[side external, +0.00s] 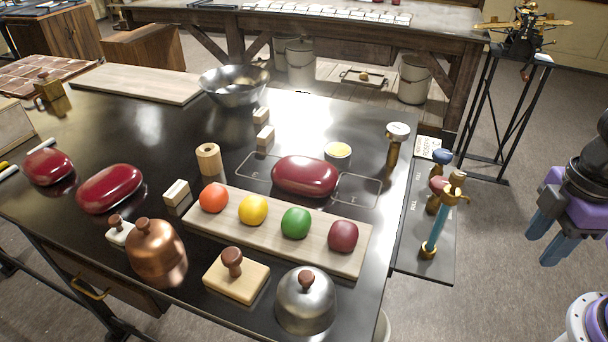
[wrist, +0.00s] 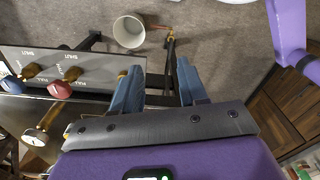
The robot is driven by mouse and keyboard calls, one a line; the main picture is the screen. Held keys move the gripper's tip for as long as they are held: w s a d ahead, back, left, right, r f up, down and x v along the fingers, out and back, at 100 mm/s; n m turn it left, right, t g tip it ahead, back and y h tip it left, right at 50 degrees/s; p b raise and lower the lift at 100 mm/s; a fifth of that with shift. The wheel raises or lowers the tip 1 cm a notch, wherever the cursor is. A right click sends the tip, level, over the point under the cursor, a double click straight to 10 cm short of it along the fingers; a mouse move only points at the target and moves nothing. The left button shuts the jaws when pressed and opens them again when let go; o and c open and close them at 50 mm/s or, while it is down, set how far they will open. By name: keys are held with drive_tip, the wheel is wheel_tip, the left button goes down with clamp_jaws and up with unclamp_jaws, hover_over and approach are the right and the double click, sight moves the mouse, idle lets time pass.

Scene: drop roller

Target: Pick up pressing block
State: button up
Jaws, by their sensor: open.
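A pale wooden block with a brown knob handle (side external: 236,277), which looks like the pressing block, lies flat on the dark table near its front edge, between a copper dome and a steel dome.
The copper dome (side external: 156,252) and steel dome (side external: 306,300) flank the block closely. Behind it lies a board (side external: 355,262) with several coloured balls.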

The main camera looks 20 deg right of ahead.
drive_tip(key=o, duration=1.1)
wheel_tip(320, 180, up, 6)
drive_tip(key=r+m, duration=0.1)
drive_tip(key=m, duration=0.3)
hover_over(233, 265)
drive_tip(key=w, duration=0.2)
wheel_tip(233, 265, down, 12)
drive_tip(key=shift+s+r, duration=0.1)
drive_tip(key=shift+r, duration=0.05)
drive_tip(key=shift+d+f, duration=0.1)
drive_tip(key=shift+f, duration=2.85)
